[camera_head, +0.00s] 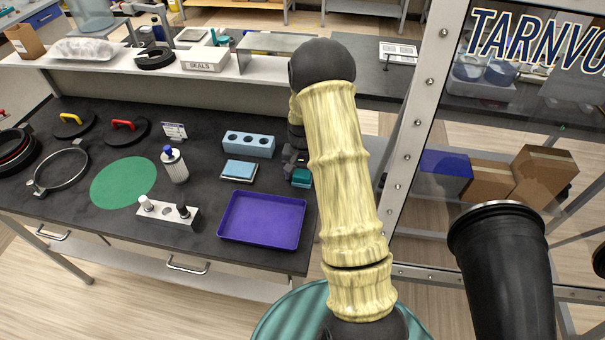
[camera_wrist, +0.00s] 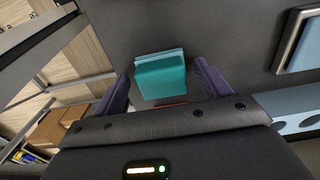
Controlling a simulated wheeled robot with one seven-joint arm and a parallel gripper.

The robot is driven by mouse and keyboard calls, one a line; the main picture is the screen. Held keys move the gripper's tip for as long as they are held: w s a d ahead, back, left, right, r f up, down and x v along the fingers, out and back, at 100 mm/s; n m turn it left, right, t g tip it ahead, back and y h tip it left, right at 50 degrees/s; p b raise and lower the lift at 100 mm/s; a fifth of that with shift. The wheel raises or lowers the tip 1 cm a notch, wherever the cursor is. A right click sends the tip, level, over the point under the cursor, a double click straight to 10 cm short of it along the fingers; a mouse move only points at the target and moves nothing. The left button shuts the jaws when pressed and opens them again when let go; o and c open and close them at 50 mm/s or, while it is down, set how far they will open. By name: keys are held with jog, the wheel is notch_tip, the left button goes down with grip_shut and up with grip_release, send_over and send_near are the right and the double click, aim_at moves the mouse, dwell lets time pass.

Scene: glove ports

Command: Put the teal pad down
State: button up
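The teal pad (camera_wrist: 161,78) is a small block between the two purple fingers of my gripper (camera_wrist: 164,82) in the wrist view. A narrow dark gap shows on each side of it, so the fingers look open around it and not pressed on it. In the head view the teal pad (camera_head: 302,178) shows just below my gripper (camera_head: 296,168), by the right end of the dark bench (camera_head: 215,185). Part of it is hidden by the gripper. I cannot tell for certain whether its underside touches the bench.
A purple tray (camera_head: 262,220) lies in front and to the left. A light blue pad (camera_head: 240,169) and a blue block with holes (camera_head: 248,146) are left of my gripper. A clear panel with a metal frame (camera_head: 414,130) stands to the right. The green disc (camera_head: 123,183) is empty.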

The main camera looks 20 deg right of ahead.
aim_at(301, 172)
jog(key=shift+f+b, duration=0.3)
notch_tip(301, 172, up, 18)
jog(key=b, duration=0.3)
jog(key=shift+w+f, duration=0.15)
jog(key=shift+w, duration=0.3)
jog(key=shift+a, duration=0.1)
jog(key=s+a+f+n+t, duration=0.1)
jog(key=s+a, duration=0.4)
jog(key=s, duration=0.5)
jog(key=s+a+f+n+t, duration=0.1)
jog(key=s+a+n, duration=0.4)
jog(key=s, duration=0.6)
jog(key=shift+a+f+n+t, duration=0.3)
jog(key=shift+a+f+n, duration=0.15)
jog(key=shift+f, duration=0.4)
